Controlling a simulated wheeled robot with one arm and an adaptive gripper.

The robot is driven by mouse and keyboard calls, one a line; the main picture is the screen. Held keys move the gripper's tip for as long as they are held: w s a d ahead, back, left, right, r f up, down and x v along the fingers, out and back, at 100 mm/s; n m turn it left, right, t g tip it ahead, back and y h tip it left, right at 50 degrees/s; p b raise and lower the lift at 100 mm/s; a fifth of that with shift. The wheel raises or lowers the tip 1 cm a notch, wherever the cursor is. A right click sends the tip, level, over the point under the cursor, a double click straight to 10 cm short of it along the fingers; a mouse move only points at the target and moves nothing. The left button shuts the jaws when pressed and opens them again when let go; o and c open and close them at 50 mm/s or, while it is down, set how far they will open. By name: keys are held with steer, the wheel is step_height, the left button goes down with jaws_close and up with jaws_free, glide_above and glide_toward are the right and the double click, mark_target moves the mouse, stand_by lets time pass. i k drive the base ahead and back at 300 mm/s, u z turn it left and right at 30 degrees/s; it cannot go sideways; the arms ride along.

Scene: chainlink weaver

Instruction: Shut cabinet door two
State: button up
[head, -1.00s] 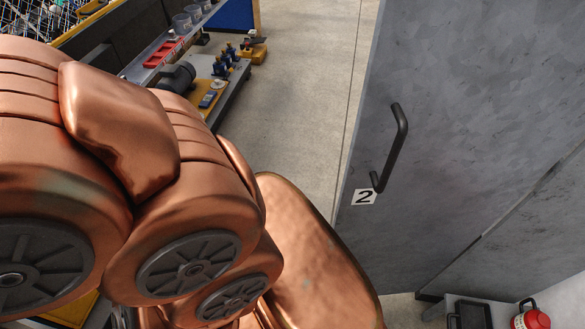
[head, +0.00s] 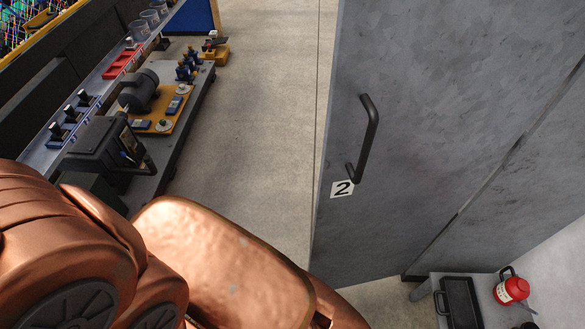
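Cabinet door two (head: 440,130) is a tall grey metal panel on the right of the head view. It carries a dark bar handle (head: 369,138) near its left edge and a white label with a black 2 (head: 342,189) below the handle. Its left edge stands over open floor. A diagonal seam on the right parts it from another grey panel (head: 530,190); how far the door stands open is hard to tell. My copper arm fills the lower left, apart from the handle in the picture. My gripper is not in view.
A long workbench (head: 180,125) with a motor, a dark machine (head: 108,150) and small parts runs along the left. Clear concrete floor (head: 255,110) lies between bench and door. A red container (head: 511,289) and a black tray (head: 460,301) sit on a low grey surface at lower right.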

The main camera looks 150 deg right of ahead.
mark_target(427, 98)
steer(key=u, duration=3.95)
steer(key=k, duration=0.9)
steer(key=u, duration=1.9)
